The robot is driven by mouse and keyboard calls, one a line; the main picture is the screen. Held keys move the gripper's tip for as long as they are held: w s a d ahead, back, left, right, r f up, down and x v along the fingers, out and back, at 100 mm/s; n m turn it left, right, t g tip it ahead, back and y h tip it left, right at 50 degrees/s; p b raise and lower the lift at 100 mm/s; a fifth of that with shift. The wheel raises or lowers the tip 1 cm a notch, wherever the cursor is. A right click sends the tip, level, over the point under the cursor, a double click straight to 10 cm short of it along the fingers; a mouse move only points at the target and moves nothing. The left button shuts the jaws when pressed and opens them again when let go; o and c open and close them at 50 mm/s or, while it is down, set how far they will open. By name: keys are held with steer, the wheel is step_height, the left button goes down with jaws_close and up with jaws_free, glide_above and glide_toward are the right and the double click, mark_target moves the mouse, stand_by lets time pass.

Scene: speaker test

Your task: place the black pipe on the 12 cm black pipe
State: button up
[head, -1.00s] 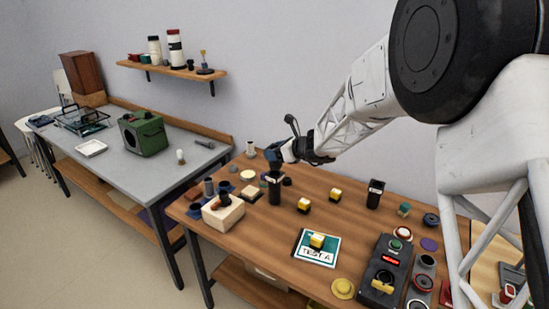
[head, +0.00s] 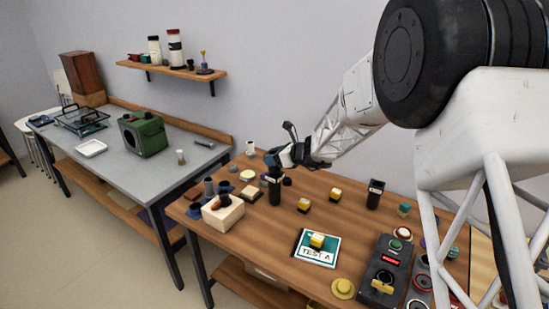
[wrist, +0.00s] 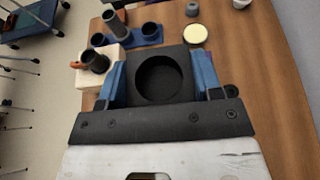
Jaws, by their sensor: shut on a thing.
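A tall black pipe (head: 275,190) stands upright near the left middle of the wooden table. A second tall black pipe (head: 374,195) with a pale label stands farther right. My gripper (head: 273,159) is directly over the left pipe, at its top end. In the wrist view my blue fingers (wrist: 160,84) are shut on a black piece with a round dark opening, the black pipe (wrist: 184,79), seen from above. I cannot tell how the held piece and the standing pipe below meet, nor which is the 12 cm pipe.
A pale block (head: 222,214) with a dark fitting stands left of the pipe. A blue holder (wrist: 150,42) with a grey pipe (wrist: 114,22) is behind it. Yellow-topped blocks (head: 304,205) and a TEST A card (head: 314,252) lie to the right. A control box (head: 386,270) stands at the front.

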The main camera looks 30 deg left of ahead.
steer(key=shift+f, duration=0.25)
steer(key=shift+f, duration=0.15)
steer(key=o, duration=0.9)
steer(key=shift+d+r, duration=0.4)
steer(key=shift+d, duration=0.05)
steer(key=v, duration=1.1)
steer(key=shift+d+f, duration=0.1)
